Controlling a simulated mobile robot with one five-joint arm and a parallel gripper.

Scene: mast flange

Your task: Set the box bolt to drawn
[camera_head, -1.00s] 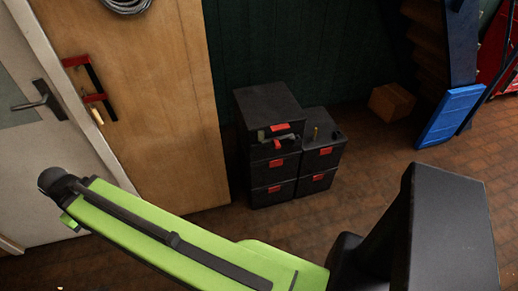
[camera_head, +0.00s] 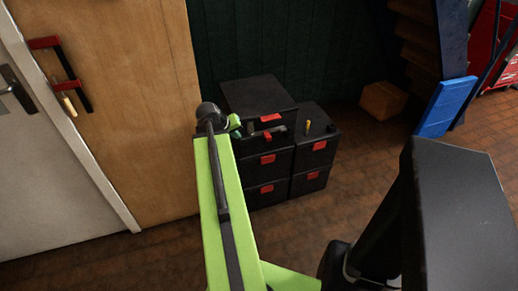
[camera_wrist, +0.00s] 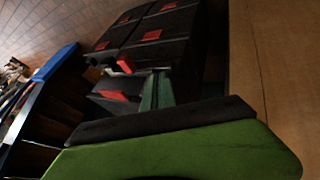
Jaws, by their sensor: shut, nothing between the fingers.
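I cannot pick out the box bolt for certain. The stack of black boxes (camera_head: 262,92) with red latches stands against the dark green wall; its upper box has a grey-green piece and small red parts on its front. These boxes also show, turned sideways, in the wrist view (camera_wrist: 165,50), with a green upright piece (camera_wrist: 157,92) beside a red part. My gripper (camera_head: 236,124) is at the end of my green arm, in front of the upper box's left edge in the picture. It looks shut and empty; its tips are hard to see. I cannot tell whether it touches the box.
A lower black stack (camera_head: 318,150) with a yellow peg on top stands to the right. A wooden door panel (camera_head: 130,110) and a white door (camera_head: 45,190) are at left. A cardboard box (camera_head: 383,101) and a blue object (camera_head: 446,107) are at back right. Brick floor is clear in front.

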